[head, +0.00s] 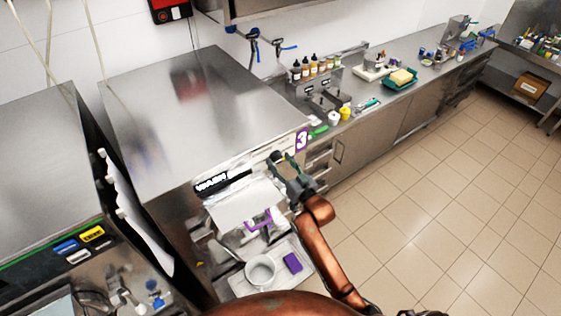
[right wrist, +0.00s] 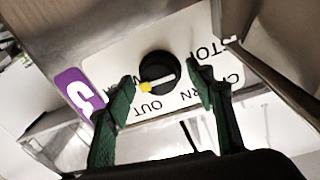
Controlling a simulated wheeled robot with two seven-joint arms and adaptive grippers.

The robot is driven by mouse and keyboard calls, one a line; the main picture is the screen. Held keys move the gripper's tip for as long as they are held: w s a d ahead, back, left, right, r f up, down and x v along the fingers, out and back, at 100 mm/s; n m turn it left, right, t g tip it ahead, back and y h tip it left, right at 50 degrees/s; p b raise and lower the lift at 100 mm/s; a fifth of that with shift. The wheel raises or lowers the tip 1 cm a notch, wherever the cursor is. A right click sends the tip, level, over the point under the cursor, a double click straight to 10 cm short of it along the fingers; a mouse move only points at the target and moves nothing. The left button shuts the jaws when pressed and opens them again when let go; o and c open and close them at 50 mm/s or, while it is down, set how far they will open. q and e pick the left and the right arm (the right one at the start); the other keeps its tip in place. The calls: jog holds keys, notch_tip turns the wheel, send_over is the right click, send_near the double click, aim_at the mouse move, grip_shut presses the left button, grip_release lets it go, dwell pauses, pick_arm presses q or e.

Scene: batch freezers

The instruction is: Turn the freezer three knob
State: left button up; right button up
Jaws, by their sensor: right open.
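Freezer three (head: 190,95) is a steel machine marked with a purple "3" label (head: 302,140). The label also shows at the left in the right wrist view (right wrist: 80,92). The knob (right wrist: 159,73) is round and black with a pale pointer bar and a yellow tip, on a white plate with printed words. My right gripper (head: 285,168) is at the front panel beside the label. In the right wrist view its green fingers (right wrist: 158,86) are open, one on each side of the knob. I cannot tell whether they touch it. My left gripper is not in view.
A white container (head: 261,270) and a purple block (head: 292,262) are on a tray below the freezer front. Another freezer (head: 40,150) stands at the left. A counter with bottles (head: 312,68) runs along the wall. The tiled floor (head: 430,200) at the right is clear.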

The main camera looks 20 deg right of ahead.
jog(key=v, duration=1.2)
jog(key=s+d+f+g+h+b, duration=0.1)
jog(key=d+f+g+b, duration=0.15)
jog(key=f, duration=1.15)
jog(key=d+f+g+h+b, duration=0.1)
jog(key=f+b, duration=0.3)
jog(key=f, duration=1.1)
jog(key=s+d+f+g+h+b, duration=0.15)
jog(key=s+f, duration=0.25)
jog(key=f, duration=0.5)
jog(key=s+d+f+g+b, duration=0.1)
jog(key=s+f+b, duration=0.2)
jog(key=f, duration=0.7)
jog(key=s+d+f+g+b, duration=0.2)
jog(key=s+f, duration=0.2)
jog(key=f, duration=0.5)
jog(key=s+d+f+g+b, duration=0.2)
jog(key=s+f+g+b, duration=0.3)
jog(key=s+f, duration=1.7)
jog(key=s+f+g+b, duration=0.1)
jog(key=s+f+b, duration=0.2)
jog(key=s+f, duration=0.4)
jog(key=s+d+f+g+h+b, duration=0.1)
jog(key=s+f, duration=0.5)
jog(key=s, duration=0.7)
jog(key=shift+s+f+g+b, duration=0.2)
jog(key=shift+f+g+b, duration=0.2)
jog(key=shift+g+b, duration=0.5)
